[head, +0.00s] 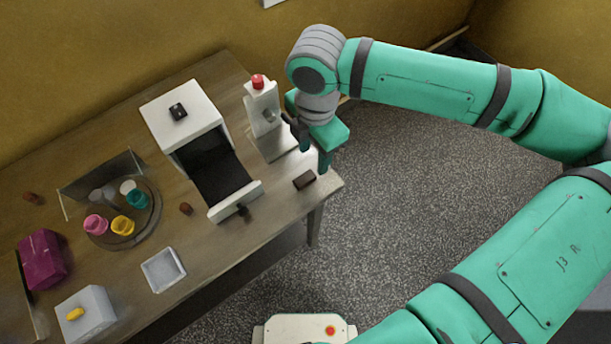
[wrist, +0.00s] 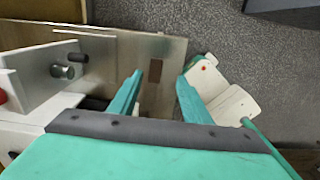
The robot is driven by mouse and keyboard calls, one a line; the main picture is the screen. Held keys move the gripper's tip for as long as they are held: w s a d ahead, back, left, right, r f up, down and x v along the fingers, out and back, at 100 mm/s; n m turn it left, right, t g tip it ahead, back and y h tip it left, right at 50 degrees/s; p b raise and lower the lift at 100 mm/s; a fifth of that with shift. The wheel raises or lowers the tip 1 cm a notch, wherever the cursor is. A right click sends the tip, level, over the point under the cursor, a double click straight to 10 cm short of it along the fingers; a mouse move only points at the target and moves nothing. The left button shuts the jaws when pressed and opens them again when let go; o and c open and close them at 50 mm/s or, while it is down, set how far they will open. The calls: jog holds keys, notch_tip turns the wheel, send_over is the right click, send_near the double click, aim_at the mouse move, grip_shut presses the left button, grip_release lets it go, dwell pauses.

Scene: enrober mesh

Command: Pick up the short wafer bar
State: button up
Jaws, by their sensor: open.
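A dark brown bar (head: 304,180), which looks like a short wafer bar, lies flat near the table's right front corner. It also shows in the wrist view (wrist: 156,74), between my fingertips in the picture and beyond them. My gripper (head: 314,158) is open and empty. It hangs above the table's right end, with its fingers apart from the bar. The wrist view shows both green fingers of my gripper (wrist: 159,80) spread wide. Two other small brown pieces lie on the table, one beside the round tray (head: 186,208) and one at the far left (head: 33,198).
A white dispenser with a red top (head: 264,110) stands close beside my gripper. Left of it is a white machine with a dark belt (head: 180,120). A round tray (head: 145,228) holds several cups. A white square tray (head: 163,270) sits at the front edge.

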aim_at(310, 175)
notch_tip(310, 175, down, 4)
jog(key=shift+a+r, duration=0.1)
jog(key=shift+w+a+f, duration=0.1)
jog(key=shift+w+f, duration=0.05)
jog(key=shift+f, duration=1.35)
jog(key=shift+w+a+f, duration=0.1)
jog(key=shift+w+f, duration=0.05)
jog(key=shift+f, duration=1.3)
jog(key=shift+s, duration=0.1)
jog(key=c, duration=0.9)
